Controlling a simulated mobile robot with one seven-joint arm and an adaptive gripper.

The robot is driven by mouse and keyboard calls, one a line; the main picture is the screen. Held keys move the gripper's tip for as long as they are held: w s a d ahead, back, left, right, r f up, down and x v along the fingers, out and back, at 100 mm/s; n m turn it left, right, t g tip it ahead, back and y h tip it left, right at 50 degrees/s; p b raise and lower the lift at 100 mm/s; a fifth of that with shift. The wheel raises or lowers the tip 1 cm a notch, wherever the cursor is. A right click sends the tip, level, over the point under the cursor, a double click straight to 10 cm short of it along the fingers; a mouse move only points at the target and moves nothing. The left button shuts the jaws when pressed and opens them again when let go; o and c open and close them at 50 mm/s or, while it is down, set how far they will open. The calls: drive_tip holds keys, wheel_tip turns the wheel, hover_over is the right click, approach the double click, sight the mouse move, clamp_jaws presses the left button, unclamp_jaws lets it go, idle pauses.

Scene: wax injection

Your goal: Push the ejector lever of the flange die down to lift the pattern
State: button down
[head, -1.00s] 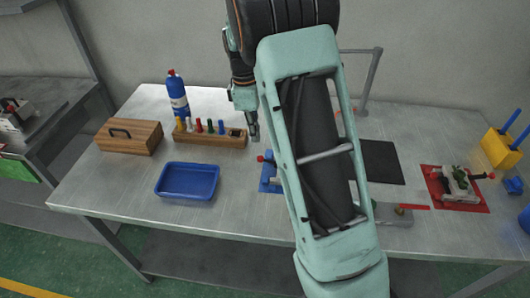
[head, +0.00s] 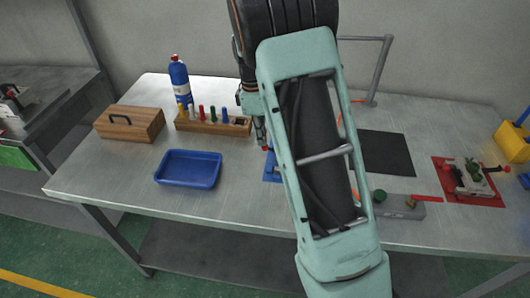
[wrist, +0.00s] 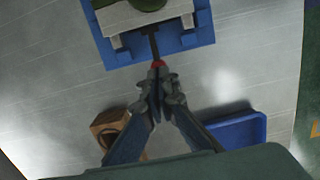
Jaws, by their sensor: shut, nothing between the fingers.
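A die (wrist: 140,22) sits on a blue base (wrist: 205,32) at the top of the wrist view. A dark lever (wrist: 154,46) with a red knob (wrist: 158,64) sticks out from it towards my gripper (wrist: 160,74). Something green and rounded (wrist: 148,4) shows on the die at the picture's edge. My gripper is shut and empty, its fingertips right at the red knob; I cannot tell whether they touch it. In the head view my arm hides most of this die; only a strip of the blue base (head: 270,173) and the knob area show.
A blue tray (head: 188,182) and a wooden block with several coloured tools (head: 205,125) stand to the left. Right are a black mat (head: 385,153), a grey block with a red handle (head: 405,206) and another die (head: 470,176) on red.

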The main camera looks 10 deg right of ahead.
drive_tip(key=shift+f, duration=0.25)
drive_tip(key=shift+f+b, duration=0.7)
drive_tip(key=shift+f, duration=0.45)
drive_tip(key=shift+w+a+r+p, duration=0.35)
drive_tip(key=shift+a+p, duration=0.1)
drive_tip(key=shift+a, duration=0.2)
drive_tip(key=shift+w+a+r+p, duration=0.2)
drive_tip(key=shift+a+r+p, duration=0.1)
drive_tip(key=shift+a+p, duration=0.25)
drive_tip(key=shift+a, duration=0.2)
drive_tip(key=shift+f, duration=0.1)
